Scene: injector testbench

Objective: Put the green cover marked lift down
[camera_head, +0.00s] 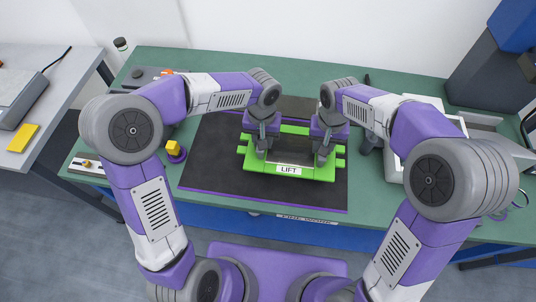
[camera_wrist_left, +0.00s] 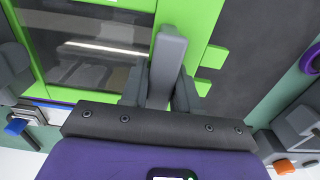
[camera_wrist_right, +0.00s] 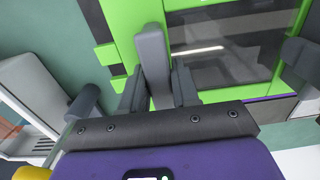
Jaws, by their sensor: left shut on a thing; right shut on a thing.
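The green cover (camera_head: 292,172) is a bright green frame with a clear window and a white label reading LIFT at its front edge. It is over the dark mat (camera_head: 215,160) in the middle of the bench; I cannot tell whether it touches the mat. My left gripper (camera_head: 262,148) is shut on a grey upright handle at the cover's left side, seen close in the left wrist view (camera_wrist_left: 165,75). My right gripper (camera_head: 323,150) is shut on the matching handle at the right side, seen in the right wrist view (camera_wrist_right: 155,75). The fingers partly hide the handles.
The green bench top (camera_head: 200,62) carries the mat. A purple item with a yellow top (camera_head: 175,151) stands left of the mat. A white tray-like unit (camera_head: 395,165) stands to the right. A side table (camera_head: 45,70) with a yellow block (camera_head: 22,138) is at the far left.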

